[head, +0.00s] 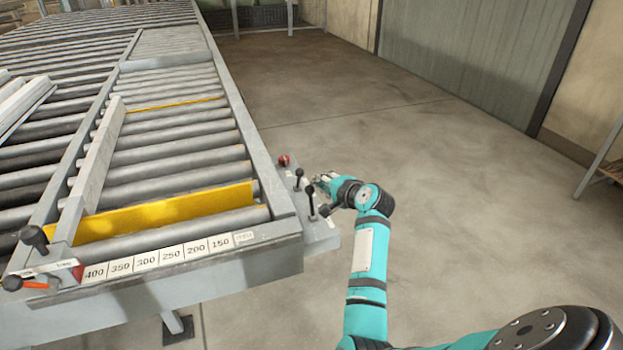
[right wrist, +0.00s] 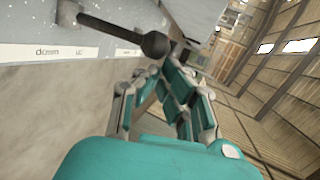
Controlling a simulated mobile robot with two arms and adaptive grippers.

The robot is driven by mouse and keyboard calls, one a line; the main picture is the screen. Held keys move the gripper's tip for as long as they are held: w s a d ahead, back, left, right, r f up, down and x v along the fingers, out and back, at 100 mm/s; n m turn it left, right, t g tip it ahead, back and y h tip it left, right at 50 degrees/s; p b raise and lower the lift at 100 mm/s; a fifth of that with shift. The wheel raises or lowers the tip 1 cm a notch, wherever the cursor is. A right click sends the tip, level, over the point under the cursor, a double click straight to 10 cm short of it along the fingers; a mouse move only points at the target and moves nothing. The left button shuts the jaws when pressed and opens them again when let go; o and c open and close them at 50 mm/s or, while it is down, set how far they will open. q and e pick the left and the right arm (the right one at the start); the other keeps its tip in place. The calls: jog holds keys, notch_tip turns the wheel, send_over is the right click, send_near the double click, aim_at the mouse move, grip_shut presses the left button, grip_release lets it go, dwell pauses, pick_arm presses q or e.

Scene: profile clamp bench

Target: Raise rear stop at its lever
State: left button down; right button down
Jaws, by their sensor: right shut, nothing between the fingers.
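The clamp bench (head: 265,236) has two yellow stops across its rollers. The front stop (head: 165,212) stands up as a broad plate; the far one (head: 175,104), seemingly the rear stop, shows only as a thin strip. Two black-knobbed levers, a nearer one (head: 311,203) and a farther one (head: 298,178), stand on the right side plate. My right gripper (head: 322,179) is shut and empty, just right of the levers. In the right wrist view a black lever knob (right wrist: 155,45) is just beyond the fingertips (right wrist: 150,75); contact is unclear. My left gripper is out of view.
A red button (head: 284,160) sits behind the levers. A number strip (head: 160,257) runs along the bench front, with black and orange handles (head: 35,240) at the left corner. The floor (head: 450,200) right of the bench is clear.

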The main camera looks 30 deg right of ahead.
aim_at(299, 181)
jog(key=x, duration=0.5)
jog(key=shift+w+f, duration=0.2)
jog(key=shift+w, duration=0.1)
pick_arm(q)
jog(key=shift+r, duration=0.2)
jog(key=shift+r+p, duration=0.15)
jog(key=shift+p, duration=0.15)
pick_arm(e)
jog(key=shift+r, duration=0.1)
